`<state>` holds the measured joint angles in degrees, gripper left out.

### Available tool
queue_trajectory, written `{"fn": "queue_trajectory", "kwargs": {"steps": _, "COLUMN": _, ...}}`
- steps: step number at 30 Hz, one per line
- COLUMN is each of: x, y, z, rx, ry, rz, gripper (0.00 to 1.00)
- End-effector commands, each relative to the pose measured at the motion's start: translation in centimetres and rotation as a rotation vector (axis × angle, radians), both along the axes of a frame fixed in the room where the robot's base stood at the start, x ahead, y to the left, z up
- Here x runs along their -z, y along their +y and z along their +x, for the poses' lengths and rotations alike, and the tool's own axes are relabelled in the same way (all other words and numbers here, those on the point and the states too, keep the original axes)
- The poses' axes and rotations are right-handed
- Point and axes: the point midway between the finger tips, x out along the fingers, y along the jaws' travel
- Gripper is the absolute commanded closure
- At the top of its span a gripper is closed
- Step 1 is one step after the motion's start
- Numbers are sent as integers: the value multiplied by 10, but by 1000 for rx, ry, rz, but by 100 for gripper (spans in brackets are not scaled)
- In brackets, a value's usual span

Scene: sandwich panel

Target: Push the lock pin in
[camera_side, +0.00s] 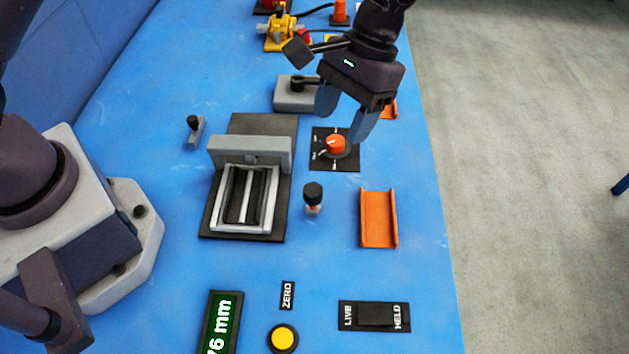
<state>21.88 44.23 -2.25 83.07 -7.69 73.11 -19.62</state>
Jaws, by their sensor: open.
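A black-capped pin (313,195) with an orange band stands upright on the blue table, just right of the grey clamp-like fixture (281,152); it looks like the lock pin. Its orange band and metal collar show below the cap. My gripper (341,125) is open and empty, with its two bluish fingers pointing down. In the picture it is up and to the right of the pin, and apart from it. The fingertips are over or near an orange dial (336,144) on a black plate; I cannot tell their height above it.
An orange channel (377,218) lies right of the pin. A small black-knobbed lever (194,128) stands left of the fixture. A yellow button (283,338), a LIVE/HELD switch (374,316) and a mm display (222,322) are at the front. A grey block with a black handle (296,93) sits behind.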

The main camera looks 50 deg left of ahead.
Motion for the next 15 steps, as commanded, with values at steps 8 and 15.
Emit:
{"fn": "queue_trajectory", "kwargs": {"steps": 8, "x": 36, "y": 2, "z": -17, "rx": -9, "ry": 13, "rz": 10, "gripper": 41}}
{"fn": "queue_trajectory", "kwargs": {"steps": 15, "x": 83, "y": 2, "z": -37, "rx": -8, "ry": 12, "rz": 9, "gripper": 41}}
